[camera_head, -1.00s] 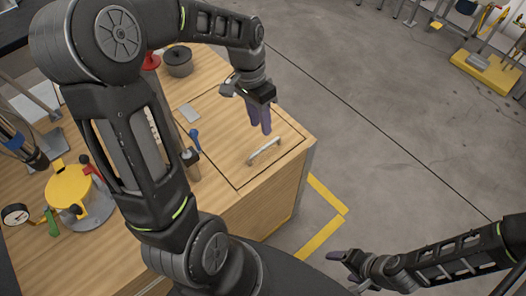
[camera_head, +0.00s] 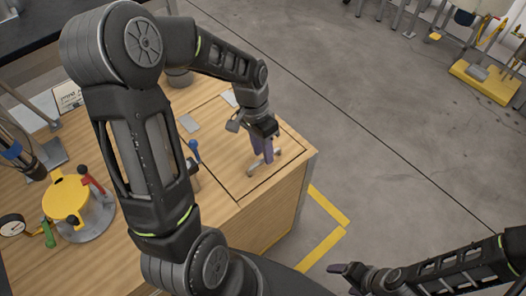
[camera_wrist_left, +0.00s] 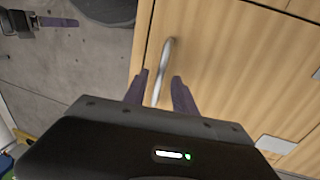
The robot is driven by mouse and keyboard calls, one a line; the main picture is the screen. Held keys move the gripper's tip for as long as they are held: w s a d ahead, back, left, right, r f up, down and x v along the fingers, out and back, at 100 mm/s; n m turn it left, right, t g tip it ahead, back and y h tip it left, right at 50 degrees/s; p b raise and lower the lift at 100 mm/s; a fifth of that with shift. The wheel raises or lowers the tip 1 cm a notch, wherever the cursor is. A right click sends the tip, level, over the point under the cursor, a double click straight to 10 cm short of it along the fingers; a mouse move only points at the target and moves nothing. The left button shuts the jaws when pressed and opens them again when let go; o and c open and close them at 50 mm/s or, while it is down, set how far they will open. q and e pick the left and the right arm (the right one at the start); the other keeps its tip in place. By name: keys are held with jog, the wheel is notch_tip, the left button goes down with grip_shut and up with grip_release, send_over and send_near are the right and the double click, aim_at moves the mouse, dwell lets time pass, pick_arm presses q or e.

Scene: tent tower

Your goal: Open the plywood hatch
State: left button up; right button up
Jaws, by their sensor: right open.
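The plywood hatch (camera_head: 222,150) is a square panel outlined by a dark seam in the top of a wooden bench, lying flush and shut. Its metal bar handle (camera_head: 254,171) stands near the bench's front right corner. My left gripper (camera_head: 263,156) is down over the handle and partly hides it. In the left wrist view, the handle (camera_wrist_left: 165,58) runs between the two purple fingers (camera_wrist_left: 160,80), with a gap visible on each side. The left gripper is open. My right gripper (camera_head: 343,277) is open and empty, low over the floor, away from the hatch.
A blue-handled tool (camera_head: 194,149) and a grey plate (camera_head: 188,123) lie left of the hatch. A yellow-topped device (camera_head: 66,199) and a gauge (camera_head: 12,225) stand further left. Bare floor (camera_head: 400,120) is clear right of the bench.

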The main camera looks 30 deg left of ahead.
pick_arm(q)
jog(key=shift+f, duration=0.2)
jog(key=shift+c, duration=0.2)
grip_shut()
dwell(1.2)
